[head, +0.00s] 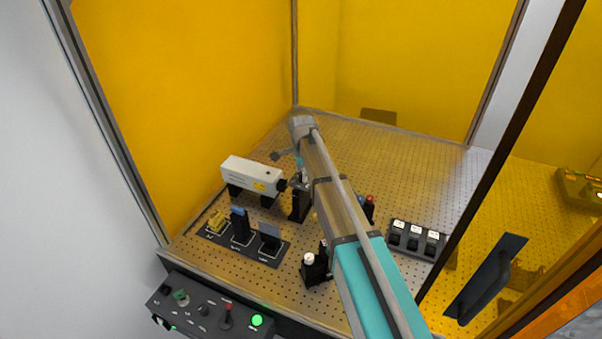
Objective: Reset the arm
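My arm (345,220) reaches from the lower right, over the perforated optical table (430,155), to a grey joint (302,126) near the middle. Past that joint, a small grey and teal part of my arm bends back down, close to the right end of a white box-shaped instrument (252,175). The fingers of my gripper cannot be made out; my own arm hides that spot. Whether anything is held cannot be seen.
A tray with upright parts (243,240) stands left of my arm, and a black mount with a white knob (313,268) beside it. A block of labelled modules (416,240) lies to the right. A control box (205,308) is in front. Yellow panels enclose the table; its back right is clear.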

